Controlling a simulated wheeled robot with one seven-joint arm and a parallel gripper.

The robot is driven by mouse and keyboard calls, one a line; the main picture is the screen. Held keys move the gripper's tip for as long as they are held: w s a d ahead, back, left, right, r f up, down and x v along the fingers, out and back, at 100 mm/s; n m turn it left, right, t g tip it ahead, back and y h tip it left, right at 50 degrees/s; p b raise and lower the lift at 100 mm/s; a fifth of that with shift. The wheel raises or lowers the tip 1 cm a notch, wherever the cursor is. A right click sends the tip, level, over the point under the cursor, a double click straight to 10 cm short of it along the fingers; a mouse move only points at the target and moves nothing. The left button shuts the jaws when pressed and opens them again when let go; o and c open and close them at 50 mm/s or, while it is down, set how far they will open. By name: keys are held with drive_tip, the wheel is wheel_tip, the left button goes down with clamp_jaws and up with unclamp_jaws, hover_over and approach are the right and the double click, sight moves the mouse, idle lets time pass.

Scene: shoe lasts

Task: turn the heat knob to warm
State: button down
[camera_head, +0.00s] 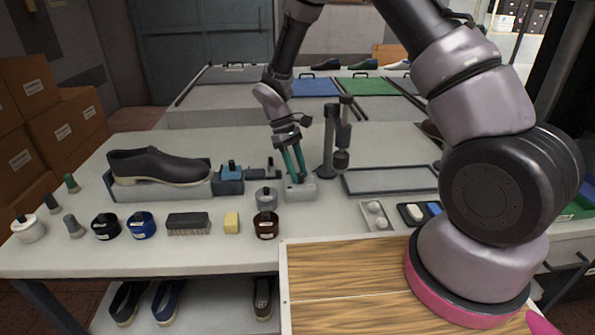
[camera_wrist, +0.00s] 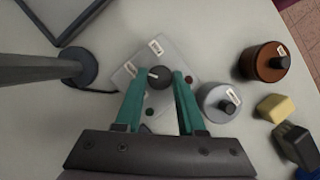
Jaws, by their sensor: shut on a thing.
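The heat knob (camera_wrist: 160,77) is a dark round knob with a pale pointer mark, on top of a light grey control box (camera_wrist: 128,77). In the wrist view the pointer runs toward the left. My gripper (camera_wrist: 162,80) has teal fingers, one on each side of the knob, shut on it. In the head view my gripper (camera_head: 295,174) reaches down to the grey box (camera_head: 300,193), and the fingers hide the knob.
A grey lidded jar (camera_head: 266,197) and a brown jar (camera_head: 266,225) stand close by the box. A dark post stand (camera_head: 328,150) rises just behind it. A black shoe (camera_head: 158,166) sits on a grey block at left. A flat tray (camera_head: 390,181) lies at right.

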idle(0.3)
drive_tip(key=c, duration=0.5)
unclamp_jaws()
drive_tip(key=v, duration=1)
drive_tip(key=shift+r, duration=0.4)
drive_tip(key=shift+w+a, duration=0.1)
drive_tip(key=shift+a, duration=0.05)
